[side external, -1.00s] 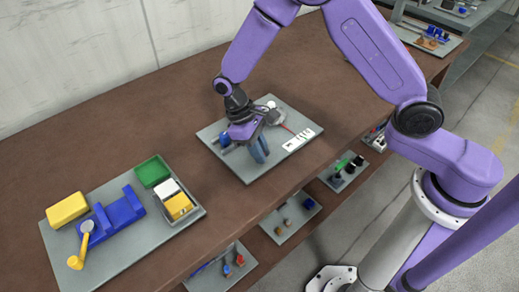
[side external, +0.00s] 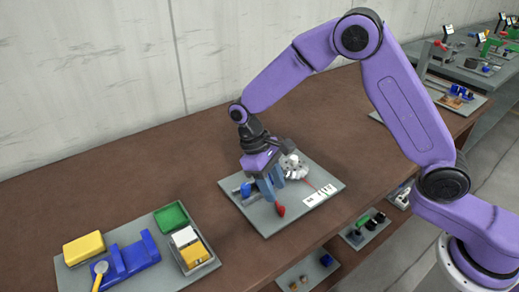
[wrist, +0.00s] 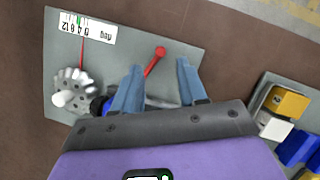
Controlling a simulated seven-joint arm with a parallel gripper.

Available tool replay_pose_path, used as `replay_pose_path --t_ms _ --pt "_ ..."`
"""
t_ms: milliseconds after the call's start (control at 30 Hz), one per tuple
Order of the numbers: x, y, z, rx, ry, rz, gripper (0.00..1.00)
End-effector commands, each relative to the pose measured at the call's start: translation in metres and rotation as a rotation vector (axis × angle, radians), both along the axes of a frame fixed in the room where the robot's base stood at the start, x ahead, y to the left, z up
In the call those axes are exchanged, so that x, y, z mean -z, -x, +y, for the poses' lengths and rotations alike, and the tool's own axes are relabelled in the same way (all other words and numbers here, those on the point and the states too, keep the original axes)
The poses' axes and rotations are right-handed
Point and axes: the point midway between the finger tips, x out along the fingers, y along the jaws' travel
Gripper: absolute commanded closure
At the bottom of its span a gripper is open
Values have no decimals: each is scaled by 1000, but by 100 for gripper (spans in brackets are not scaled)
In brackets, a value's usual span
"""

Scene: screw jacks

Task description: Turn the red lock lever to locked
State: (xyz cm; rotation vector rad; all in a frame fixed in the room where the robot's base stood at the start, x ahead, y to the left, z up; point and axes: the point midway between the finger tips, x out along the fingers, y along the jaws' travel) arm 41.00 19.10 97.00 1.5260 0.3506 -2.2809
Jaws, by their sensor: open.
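The red lock lever (wrist: 154,62) rises from the grey base plate (wrist: 190,30) and ends in a round red knob. In the side view, the lever's red end (side external: 280,210) shows just in front of the fingers. My gripper (wrist: 160,65) is open, with one blue finger on each side of the lever in the wrist view. Gaps show between lever and fingers, and nothing is gripped. The lever's lower end is partly hidden by the gripper body. A white handwheel (wrist: 74,92) with a knob is left of the fingers; it also shows in the side view (side external: 295,166).
A white scale card (wrist: 87,28) with a thin red pointer lies on the plate. A blue part (side external: 246,189) is beside my fingers. Another grey tray with yellow, blue and green blocks (side external: 130,257) stands at left. Bare brown bench (side external: 110,200) lies around them.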

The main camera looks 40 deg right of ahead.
Motion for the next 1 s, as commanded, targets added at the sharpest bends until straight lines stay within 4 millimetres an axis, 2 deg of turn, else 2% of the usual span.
replay_pose_path --t_ms 300,500,700,1000 --pt "-63 -25 12 0 -3 -5 58" --pt "-90 -35 16 1 -1 -2 58" --pt "-102 -39 18 1 0 0 58" --pt "-104 -39 18 0 0 1 58"
